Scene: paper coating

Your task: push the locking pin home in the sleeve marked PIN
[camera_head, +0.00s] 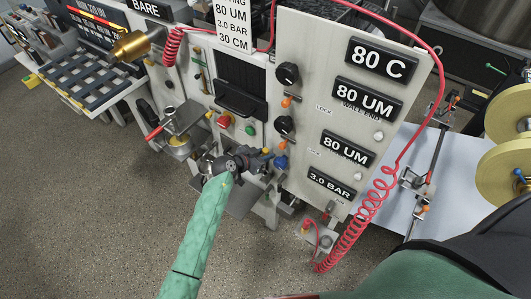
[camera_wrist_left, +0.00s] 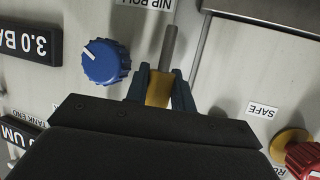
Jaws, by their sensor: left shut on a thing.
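My left gripper (camera_head: 246,165) is in front of the lower part of the machine's front, left of the big grey panel. In the left wrist view its two dark fingers (camera_wrist_left: 161,88) are shut on a brass-coloured piece with a grey metal rod (camera_wrist_left: 169,48), which looks like the locking pin. The rod points away from the gripper, toward the machine front beside the NIP ROLL label (camera_wrist_left: 146,3). I cannot tell whether its tip touches anything. I can read no sleeve marked PIN in either view. My right gripper is not in view.
A blue knob (camera_wrist_left: 106,62) is close left of the fingers. A red knob (camera_wrist_left: 303,160) and a SAFE label (camera_wrist_left: 262,110) are to the right. The grey panel (camera_head: 308,75) bears several black displays. A coiled red hose (camera_head: 350,235) hangs right. The floor (camera_head: 90,220) at left is clear.

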